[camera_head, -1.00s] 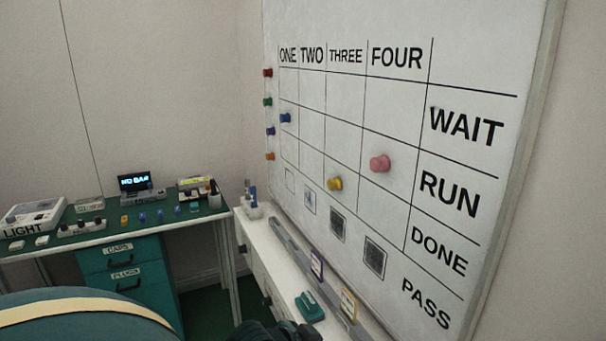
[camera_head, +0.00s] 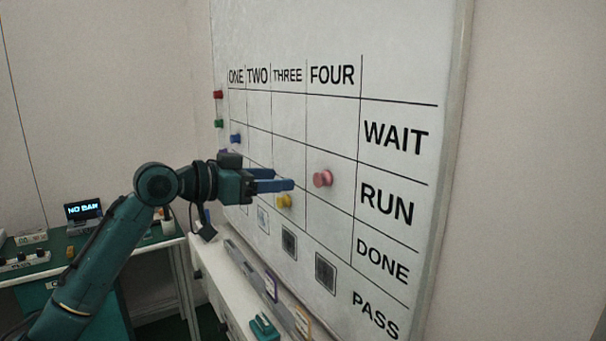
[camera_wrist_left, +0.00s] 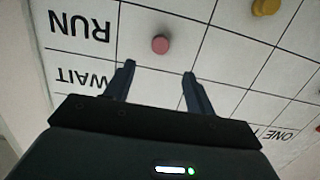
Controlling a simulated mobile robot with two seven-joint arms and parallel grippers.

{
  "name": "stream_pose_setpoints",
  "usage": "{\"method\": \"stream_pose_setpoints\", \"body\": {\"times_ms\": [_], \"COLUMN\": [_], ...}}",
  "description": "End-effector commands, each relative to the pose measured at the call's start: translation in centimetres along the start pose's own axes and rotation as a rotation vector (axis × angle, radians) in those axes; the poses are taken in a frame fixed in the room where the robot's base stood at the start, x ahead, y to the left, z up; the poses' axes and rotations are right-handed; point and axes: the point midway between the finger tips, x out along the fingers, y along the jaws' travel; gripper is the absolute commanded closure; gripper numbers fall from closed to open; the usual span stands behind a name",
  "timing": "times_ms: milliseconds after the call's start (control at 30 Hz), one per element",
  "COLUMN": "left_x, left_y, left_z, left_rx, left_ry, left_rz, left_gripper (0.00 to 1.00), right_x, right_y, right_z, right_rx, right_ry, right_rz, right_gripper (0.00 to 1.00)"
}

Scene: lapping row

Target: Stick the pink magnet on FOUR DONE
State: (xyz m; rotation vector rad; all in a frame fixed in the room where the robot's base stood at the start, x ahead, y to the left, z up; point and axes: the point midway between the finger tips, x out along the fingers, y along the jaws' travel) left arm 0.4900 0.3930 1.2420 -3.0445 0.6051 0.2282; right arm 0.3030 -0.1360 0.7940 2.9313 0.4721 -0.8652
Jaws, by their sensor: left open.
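The pink magnet (camera_head: 322,178) is a round knob on the whiteboard, in the FOUR column beside the RUN label. It also shows in the left wrist view (camera_wrist_left: 160,44), just beyond the fingertips and between their lines. The FOUR DONE cell (camera_head: 330,218) is bare board below the pink magnet. My left gripper (camera_head: 283,179) is open and empty, its blue fingers reaching right toward the pink magnet, apart from it. In the left wrist view its two fingers (camera_wrist_left: 159,69) are spread wide. My right gripper is not in view.
A yellow magnet (camera_head: 284,201) sits just below my left fingertips, in the THREE column. Blue (camera_head: 235,139), green (camera_head: 219,124) and red (camera_head: 218,95) magnets are further left. A white ledge cabinet with a green object (camera_head: 264,328) stands under the board.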

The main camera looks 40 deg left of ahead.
Motion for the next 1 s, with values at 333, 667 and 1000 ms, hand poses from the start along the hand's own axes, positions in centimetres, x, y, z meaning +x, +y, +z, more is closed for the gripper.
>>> {"method": "stream_pose_setpoints", "body": {"times_ms": [333, 667, 1000], "left_x": [6.3, 9.5, 9.6], "left_y": [0.0, 0.0, 0.0], "left_z": [-0.4, 0.0, 0.1], "left_rx": [-0.005, -0.001, 0.000], "left_ry": [0.003, 0.000, 0.000], "left_rz": [0.002, 0.000, 0.000], "left_gripper": [0.45, 0.45, 0.49], "right_x": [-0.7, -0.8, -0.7], "right_y": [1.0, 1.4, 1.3], "right_z": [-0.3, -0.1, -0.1], "right_rx": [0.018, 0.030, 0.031], "right_ry": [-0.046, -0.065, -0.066], "right_rz": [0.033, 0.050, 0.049], "right_gripper": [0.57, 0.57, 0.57]}}
